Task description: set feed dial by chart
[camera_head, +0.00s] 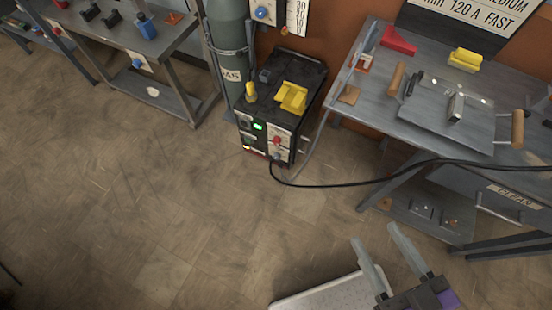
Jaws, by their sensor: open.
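A black welder box (283,95) stands on the floor against the wall. Its front panel has a lit green light (258,127), a red knob (277,141) and small dark controls. Which control is the feed dial, and its setting, I cannot tell. A blue round dial (262,12) is on a white plate on the wall above. A chart (480,14) at the top right is cut off; "120 A FAST" and part of "MEDIUM" show. My gripper (374,234) is open and empty at the lower right, over the floor, apart from the welder and bench.
A grey bench (430,135) at right carries a plate, wooden-handled tools and red and yellow blocks. A black cable (350,185) runs from the welder to the right. A gas cylinder (228,45) stands left of the welder. Another bench (125,45) is at upper left. Open floor (180,200) lies before the welder.

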